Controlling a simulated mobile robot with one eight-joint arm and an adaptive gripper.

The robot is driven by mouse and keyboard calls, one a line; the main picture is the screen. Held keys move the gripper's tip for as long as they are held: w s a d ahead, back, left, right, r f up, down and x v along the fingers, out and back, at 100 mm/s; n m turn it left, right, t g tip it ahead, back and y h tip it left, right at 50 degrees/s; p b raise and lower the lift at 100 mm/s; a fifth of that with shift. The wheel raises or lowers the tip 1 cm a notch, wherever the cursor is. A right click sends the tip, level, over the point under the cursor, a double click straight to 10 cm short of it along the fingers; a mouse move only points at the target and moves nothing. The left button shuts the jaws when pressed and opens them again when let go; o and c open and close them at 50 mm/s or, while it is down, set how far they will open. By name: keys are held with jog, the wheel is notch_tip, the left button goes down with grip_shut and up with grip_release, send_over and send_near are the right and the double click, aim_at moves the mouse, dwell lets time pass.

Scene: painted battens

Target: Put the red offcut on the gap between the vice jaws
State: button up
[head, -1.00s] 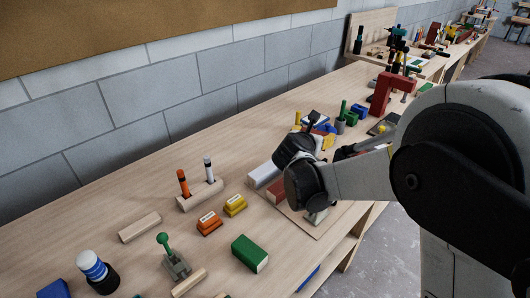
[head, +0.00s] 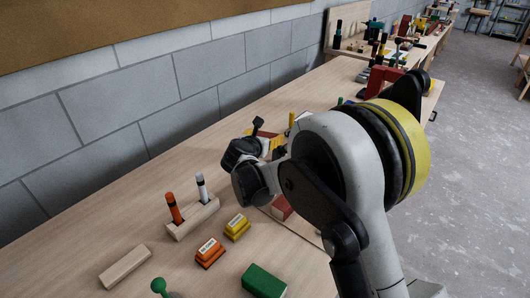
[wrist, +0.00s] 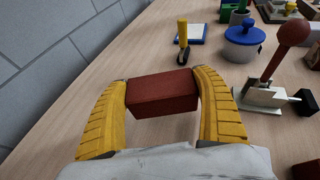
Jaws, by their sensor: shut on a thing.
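The red offcut (wrist: 163,94), a dark red block, is held between the two yellow fingers of my gripper (wrist: 162,84) in the wrist view. The fingers press on its two ends and the bench shows below and beyond it. In the head view my wrist hangs over the bench and my arm hides the fingers and the offcut. A red piece (head: 281,207) shows partly beside my wrist on a board; I cannot tell whether it is part of the vice. The gap between the vice jaws is not clearly visible.
In the wrist view a red-knobbed lever (wrist: 289,37), a blue-lidded pot (wrist: 243,44) and a yellow-handled tool (wrist: 182,36) stand beyond my gripper. In the head view orange (head: 209,252) and yellow (head: 237,227) blocks, a pen holder (head: 192,219) and a green block (head: 264,281) lie nearer.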

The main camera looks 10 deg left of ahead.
notch_tip(320, 180, down, 4)
jog(key=shift+f+b, duration=0.15)
jog(key=shift+b, duration=0.75)
